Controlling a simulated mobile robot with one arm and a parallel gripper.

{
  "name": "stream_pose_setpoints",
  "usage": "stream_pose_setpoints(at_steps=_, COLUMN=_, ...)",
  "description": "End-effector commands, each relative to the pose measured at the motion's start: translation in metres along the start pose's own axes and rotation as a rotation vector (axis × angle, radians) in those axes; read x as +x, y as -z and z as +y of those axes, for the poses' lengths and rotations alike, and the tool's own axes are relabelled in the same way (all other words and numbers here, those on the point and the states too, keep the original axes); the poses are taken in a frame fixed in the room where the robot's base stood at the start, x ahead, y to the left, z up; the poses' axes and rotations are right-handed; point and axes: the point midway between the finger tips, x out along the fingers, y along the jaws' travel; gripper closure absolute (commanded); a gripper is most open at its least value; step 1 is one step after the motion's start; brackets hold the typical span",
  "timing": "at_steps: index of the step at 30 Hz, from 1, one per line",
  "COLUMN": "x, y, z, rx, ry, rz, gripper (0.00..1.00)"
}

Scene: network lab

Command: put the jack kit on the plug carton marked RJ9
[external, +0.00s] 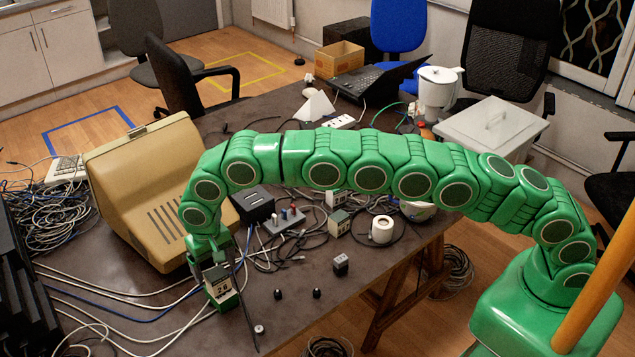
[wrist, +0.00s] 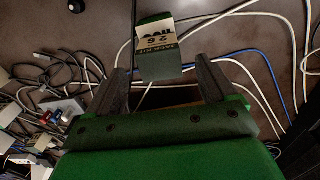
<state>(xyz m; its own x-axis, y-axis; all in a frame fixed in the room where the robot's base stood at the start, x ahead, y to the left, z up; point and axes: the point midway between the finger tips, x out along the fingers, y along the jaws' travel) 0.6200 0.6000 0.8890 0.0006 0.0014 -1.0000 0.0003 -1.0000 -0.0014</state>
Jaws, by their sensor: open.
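The jack kit (external: 221,290) is a small dark green box with a cream label reading 26, on the dark table at the front left. In the wrist view the jack kit (wrist: 160,62) shows JACK KIT on its label. My gripper (external: 221,280) is open and pointing down at it. In the wrist view my gripper (wrist: 161,68) has a finger on each side of the kit, with gaps between. Small labelled boxes stand further right: one green and cream (external: 339,224), one behind it (external: 336,199), one dark (external: 341,264). I cannot read RJ9 on any.
A beige monitor (external: 140,185) stands close left of my gripper. Loose cables (external: 130,300) cross the table around the kit. A grey block with coloured plugs (external: 284,220), a black box (external: 252,204) and a white roll (external: 382,230) lie to the right. Two small black pieces lie in front.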

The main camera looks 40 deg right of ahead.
Motion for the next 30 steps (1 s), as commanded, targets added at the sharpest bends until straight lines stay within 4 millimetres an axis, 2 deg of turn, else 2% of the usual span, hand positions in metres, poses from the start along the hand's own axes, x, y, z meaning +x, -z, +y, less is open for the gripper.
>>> stream_pose_setpoints(at_steps=6, x=-0.042, y=0.000, z=-0.001, rx=-0.001, ry=0.002, rz=0.002, gripper=0.15)
stream_pose_setpoints(at_steps=12, x=-0.072, y=0.000, z=0.000, rx=0.000, ry=0.001, rz=0.000, gripper=0.15)
stream_pose_setpoints(at_steps=18, x=-0.087, y=0.000, z=-0.001, rx=0.000, ry=0.002, rz=0.001, gripper=0.15)
stream_pose_setpoints(at_steps=30, x=-0.092, y=0.001, z=0.004, rx=0.001, ry=0.000, rz=0.000, gripper=0.15)
